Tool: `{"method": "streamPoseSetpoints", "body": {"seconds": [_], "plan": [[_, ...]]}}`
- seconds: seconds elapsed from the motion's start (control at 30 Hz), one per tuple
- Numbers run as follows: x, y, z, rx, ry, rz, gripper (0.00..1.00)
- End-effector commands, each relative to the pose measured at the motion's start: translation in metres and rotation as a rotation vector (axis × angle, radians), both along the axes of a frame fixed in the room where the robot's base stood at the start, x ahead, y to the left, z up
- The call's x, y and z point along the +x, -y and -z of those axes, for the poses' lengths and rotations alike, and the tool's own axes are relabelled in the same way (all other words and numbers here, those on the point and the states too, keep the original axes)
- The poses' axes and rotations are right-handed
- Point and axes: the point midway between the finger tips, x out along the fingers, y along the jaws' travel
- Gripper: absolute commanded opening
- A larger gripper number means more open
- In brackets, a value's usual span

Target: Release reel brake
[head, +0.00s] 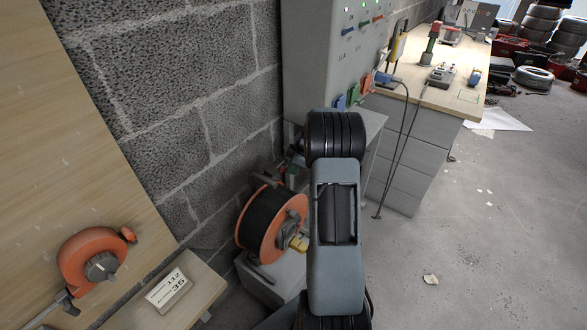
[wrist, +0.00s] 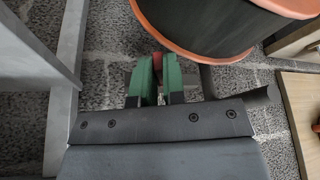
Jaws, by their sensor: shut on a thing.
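The reel (head: 262,222) has orange flanges and a black drum and sits on a grey stand beside the block wall. In the wrist view the reel (wrist: 225,35) fills the upper right. My gripper (wrist: 158,85) has green fingers shut on a small red handle (wrist: 157,62), which looks like the brake handle. The handle is right beside the orange flange, and the fingers hide most of it. In the head view my arm covers much of this spot, with only a little of the gripper showing behind the reel.
A grey cabinet (head: 325,65) with switches stands behind my arm. A workbench (head: 440,98) with tools is to the right. At lower left, an orange hand reel (head: 92,262) is on a wooden board, with a number sign (head: 168,288) near it. The floor at right is mostly clear.

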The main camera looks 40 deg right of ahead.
Motion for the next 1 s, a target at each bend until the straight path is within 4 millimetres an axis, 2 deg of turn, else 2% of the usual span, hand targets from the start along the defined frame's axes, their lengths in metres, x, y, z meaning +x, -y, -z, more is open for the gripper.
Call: {"method": "streamPoseSetpoints", "body": {"seconds": [0.7, 1.0], "plan": [[-0.012, -0.026, -0.001, -0.001, 0.001, 0.613, 0.0], [-0.012, -0.034, -0.002, 0.0, 0.0, 0.807, 0.0]]}}
